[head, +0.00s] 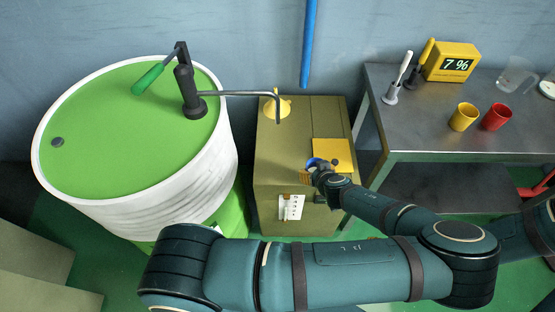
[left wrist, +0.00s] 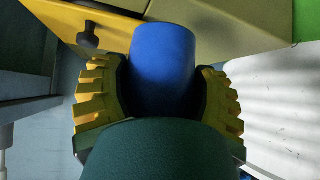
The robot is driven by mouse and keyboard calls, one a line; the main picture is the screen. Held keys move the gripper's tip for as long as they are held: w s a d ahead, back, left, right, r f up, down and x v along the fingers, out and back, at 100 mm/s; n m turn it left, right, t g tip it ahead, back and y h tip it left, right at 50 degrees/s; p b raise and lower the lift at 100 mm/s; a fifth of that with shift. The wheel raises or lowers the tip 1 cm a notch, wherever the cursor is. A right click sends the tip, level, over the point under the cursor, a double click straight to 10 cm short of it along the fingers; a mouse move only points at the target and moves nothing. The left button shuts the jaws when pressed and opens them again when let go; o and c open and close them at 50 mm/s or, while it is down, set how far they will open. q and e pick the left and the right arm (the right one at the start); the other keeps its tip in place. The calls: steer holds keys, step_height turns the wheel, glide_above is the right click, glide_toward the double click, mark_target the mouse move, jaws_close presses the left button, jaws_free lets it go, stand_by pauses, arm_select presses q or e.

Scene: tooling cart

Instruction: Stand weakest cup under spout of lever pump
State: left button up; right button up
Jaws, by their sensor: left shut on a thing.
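The lever pump (head: 187,85), dark with a green handle, stands on the drum's green lid. Its spout (head: 240,94) reaches right and bends down over the olive cabinet (head: 298,118). My left gripper (head: 316,168) is shut on a blue cup (head: 312,161) near the cabinet's front right. In the left wrist view, the blue cup (left wrist: 163,62) sits between the yellow fingers of the gripper (left wrist: 160,100). A yellow cup (head: 463,117) and a red cup (head: 496,117) stand on the steel table. My right gripper is out of view.
A yellow funnel-like piece (head: 277,107) is beside the spout end. A yellow square (head: 332,151) lies on the cabinet. A yellow display (head: 452,62) reads 7 %. A clear jug (head: 516,74) stands at the table's back. A paper label (head: 291,207) is on the cabinet front.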

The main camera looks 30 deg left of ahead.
arm_select(q)
steer(key=n+g+y, duration=0.1)
steer(key=n, duration=0.1)
steer(key=d+f+n+g, duration=0.1)
steer(key=shift+n+y+b, duration=0.35)
steer(key=shift+n+y, duration=0.05)
steer(key=n+g, duration=0.2)
steer(key=d+n, duration=0.1)
steer(key=shift+s+r+g+y+b, duration=0.25)
steer(key=shift+g+y+b, duration=0.05)
steer(key=shift+g+y, duration=0.1)
steer(key=shift+a, duration=0.15)
steer(key=w+a, duration=0.1)
steer(key=a, duration=0.4)
steer(key=w+a+b, duration=0.1)
steer(key=a, duration=0.5)
steer(key=w+a, duration=0.1)
steer(key=a, duration=0.5)
steer(key=shift+a+f, duration=0.2)
steer(key=shift+a, duration=0.05)
steer(key=shift+f+b, duration=0.65)
steer(key=shift+f, duration=0.85)
steer(key=o, duration=1.3)
